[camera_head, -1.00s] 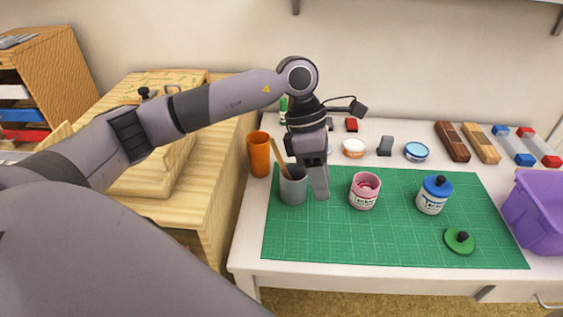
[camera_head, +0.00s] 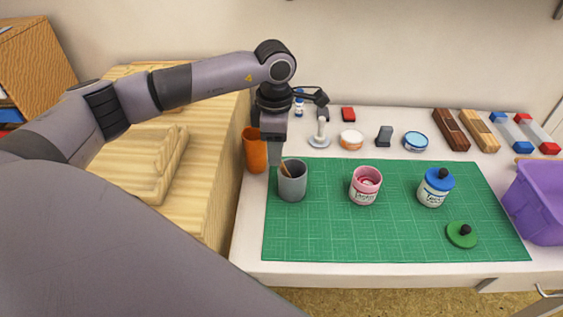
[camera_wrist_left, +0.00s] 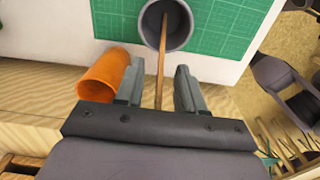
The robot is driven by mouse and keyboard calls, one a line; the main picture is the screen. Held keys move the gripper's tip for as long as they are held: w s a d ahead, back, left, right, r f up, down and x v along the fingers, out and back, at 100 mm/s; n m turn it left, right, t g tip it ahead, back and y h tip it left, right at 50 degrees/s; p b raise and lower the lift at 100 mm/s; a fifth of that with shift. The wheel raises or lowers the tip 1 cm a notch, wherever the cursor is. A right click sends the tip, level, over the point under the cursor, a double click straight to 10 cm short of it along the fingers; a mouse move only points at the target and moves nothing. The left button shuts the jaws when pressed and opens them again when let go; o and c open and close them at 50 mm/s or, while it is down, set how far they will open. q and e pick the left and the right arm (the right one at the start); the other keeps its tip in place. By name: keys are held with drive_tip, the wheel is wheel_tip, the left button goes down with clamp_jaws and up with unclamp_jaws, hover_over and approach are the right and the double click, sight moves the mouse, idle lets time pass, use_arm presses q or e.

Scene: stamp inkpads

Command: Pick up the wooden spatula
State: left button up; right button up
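The wooden spatula (camera_head: 285,169) stands tilted in a grey cup (camera_head: 293,186) at the left end of the green mat. Its upper part is hidden by my gripper in the head view. In the left wrist view its thin handle (camera_wrist_left: 161,62) runs from inside the cup (camera_wrist_left: 178,38) to between my fingers. My left gripper (camera_head: 275,152) is above and just left of the cup. In the left wrist view the gripper (camera_wrist_left: 159,82) is open, with a finger on each side of the handle and gaps between. My right gripper is not in view.
An orange cup (camera_head: 255,152) stands close to my left gripper, also in the left wrist view (camera_wrist_left: 104,76). A pink jar (camera_head: 365,188), a blue-lidded jar (camera_head: 434,190) and a green lid (camera_head: 461,236) are on the mat (camera_head: 390,235). A purple bin (camera_head: 540,205) stands at right.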

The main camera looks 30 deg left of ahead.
use_arm(q)
drive_tip(key=shift+f, duration=0.25)
clamp_jaws()
wheel_tip(320, 180, up, 20)
idle(0.7)
drive_tip(key=shift+p, duration=0.3)
